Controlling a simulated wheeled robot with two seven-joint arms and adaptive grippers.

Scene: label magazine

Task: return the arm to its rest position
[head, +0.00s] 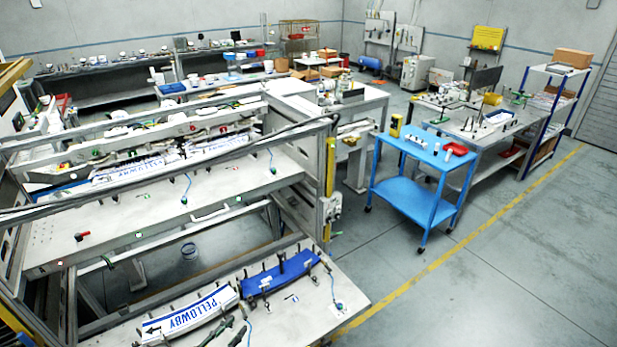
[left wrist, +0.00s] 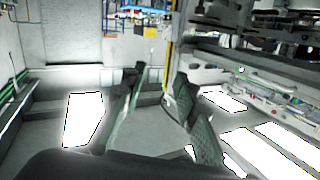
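My left gripper (head: 232,326) shows small at the bottom edge of the head view, near the lower shelf's front. Most of the left arm is outside the head view. My right gripper is in neither view. A white curved label plate (head: 190,316) reading PELLOWBY and a blue curved plate (head: 280,273) lie on the lower shelf (head: 325,300).
The grey machine frame (head: 328,185) with an upper shelf (head: 125,222) fills the left. A blue cart (head: 408,198) and a workbench (head: 480,128) stand to the right. The floor at the right front is clear. Bright white panels (left wrist: 84,118) show in the left wrist view.

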